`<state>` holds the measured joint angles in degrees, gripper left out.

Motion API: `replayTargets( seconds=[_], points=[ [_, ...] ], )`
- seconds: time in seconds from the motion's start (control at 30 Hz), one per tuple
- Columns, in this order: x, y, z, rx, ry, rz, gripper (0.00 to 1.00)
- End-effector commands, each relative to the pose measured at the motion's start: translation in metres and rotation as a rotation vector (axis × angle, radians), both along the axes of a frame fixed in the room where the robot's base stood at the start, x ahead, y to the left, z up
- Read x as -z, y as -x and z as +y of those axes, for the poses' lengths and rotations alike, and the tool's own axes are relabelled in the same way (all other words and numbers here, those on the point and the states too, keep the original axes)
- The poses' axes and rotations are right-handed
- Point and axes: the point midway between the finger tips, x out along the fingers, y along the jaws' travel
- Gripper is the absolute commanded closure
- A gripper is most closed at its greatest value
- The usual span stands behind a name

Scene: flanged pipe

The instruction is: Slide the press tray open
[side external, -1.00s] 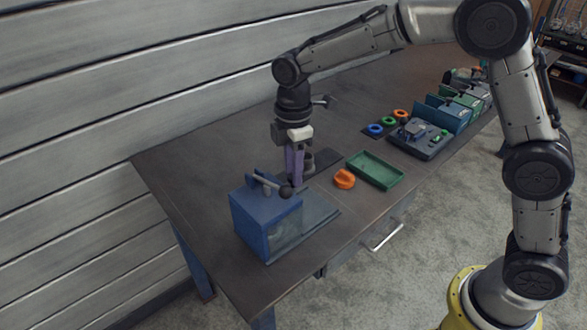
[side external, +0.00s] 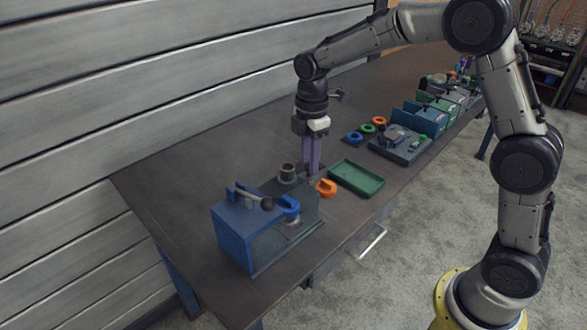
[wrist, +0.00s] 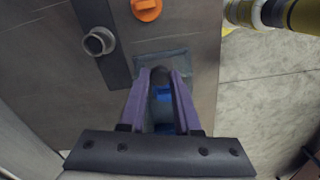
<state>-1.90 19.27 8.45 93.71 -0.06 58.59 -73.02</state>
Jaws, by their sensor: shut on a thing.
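The blue press (side external: 243,235) stands at the near left of the bench, with a lever ending in a black ball (side external: 267,203). Its dark grey tray (side external: 307,211) extends out from the body on the side toward my gripper. A blue ring-like part (side external: 289,206) shows over the tray, with a grey metal piece under it. My gripper (side external: 312,178) points down at the tray's outer end. In the wrist view its purple fingers (wrist: 161,77) are shut on a dark rounded piece that looks like the tray handle. Its exact grip is partly hidden.
A grey flanged pipe (side external: 287,173) stands upright on a dark plate beside the tray. An orange part (side external: 326,187) and a green tray (side external: 356,179) lie to the right of my gripper. Coloured rings (side external: 367,128) and a fixture (side external: 401,143) are farther back.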

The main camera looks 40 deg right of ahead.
Motion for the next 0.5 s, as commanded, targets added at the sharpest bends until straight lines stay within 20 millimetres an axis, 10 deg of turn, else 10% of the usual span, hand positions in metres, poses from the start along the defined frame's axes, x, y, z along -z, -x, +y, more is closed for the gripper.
replayTargets(
  seconds=[0.3,0.33,0.5],
  points=[
    [-0.0013,-0.0009,-0.0024,-0.002,-0.001,-0.005,1.0],
    [-0.0013,-0.0008,-0.0023,-0.002,-0.001,-0.005,0.65],
    [-0.0009,-0.0005,-0.0021,-0.002,-0.001,-0.003,0.39]
  ],
)
